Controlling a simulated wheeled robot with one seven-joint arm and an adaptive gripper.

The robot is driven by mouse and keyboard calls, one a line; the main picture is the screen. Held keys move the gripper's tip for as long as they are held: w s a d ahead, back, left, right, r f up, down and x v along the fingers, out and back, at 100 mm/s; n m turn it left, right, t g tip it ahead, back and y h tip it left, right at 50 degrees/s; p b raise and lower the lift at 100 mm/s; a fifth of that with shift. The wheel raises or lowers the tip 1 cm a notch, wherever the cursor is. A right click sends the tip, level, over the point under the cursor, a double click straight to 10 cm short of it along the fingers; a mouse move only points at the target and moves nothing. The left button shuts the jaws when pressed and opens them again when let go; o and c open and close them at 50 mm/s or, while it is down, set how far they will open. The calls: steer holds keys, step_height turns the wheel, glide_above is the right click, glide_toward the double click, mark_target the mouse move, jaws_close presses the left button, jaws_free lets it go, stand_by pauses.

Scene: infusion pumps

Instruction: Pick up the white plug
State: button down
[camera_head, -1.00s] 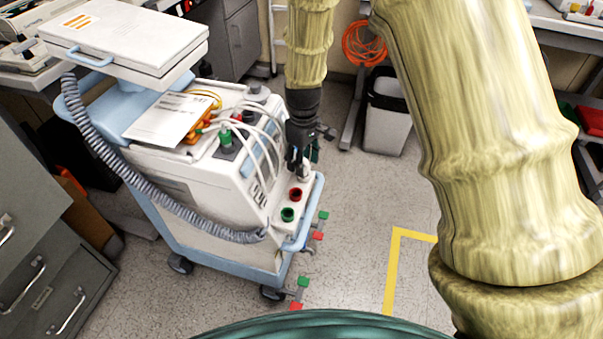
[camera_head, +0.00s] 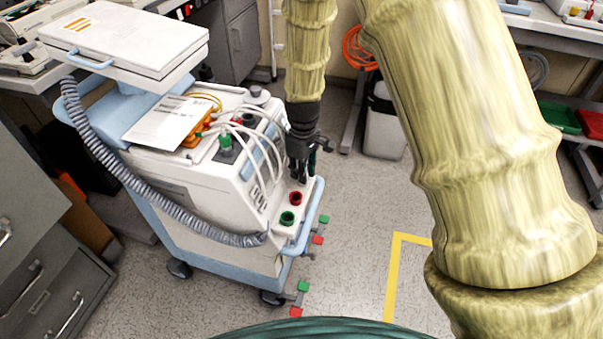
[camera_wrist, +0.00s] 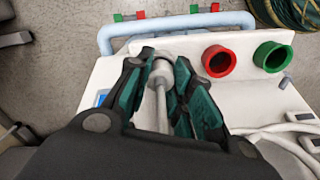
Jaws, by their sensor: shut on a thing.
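The white plug (camera_wrist: 164,66) shows in the wrist view between the green-padded fingers of my gripper (camera_wrist: 165,85). Its pale cable runs back toward the wrist. My gripper is shut on it. The plug is at the white panel on the cart's end, beside the red socket; I cannot tell whether it is seated or lifted. In the head view my gripper (camera_head: 299,172) points down over this panel, and the plug is hidden by the fingers.
A red socket (camera_wrist: 218,60) and a green socket (camera_wrist: 272,56) sit on the panel to the right in the wrist view. A blue rail (camera_wrist: 175,26) edges the cart. White cables (camera_head: 262,135) arch close to my gripper. A grey bin (camera_head: 384,125) stands behind.

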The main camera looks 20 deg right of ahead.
steer(key=shift+r, duration=0.45)
steer(key=r, duration=0.2)
steer(key=r+p, duration=0.1)
steer(key=shift+s+d, duration=0.1)
steer(key=shift+s, duration=0.15)
steer(key=s+d, duration=0.3)
steer(key=s, duration=0.4)
steer(key=s+d+r+p, duration=0.1)
steer(key=s+d, duration=0.2)
steer(key=s, duration=0.4)
steer(key=shift+d, duration=0.35)
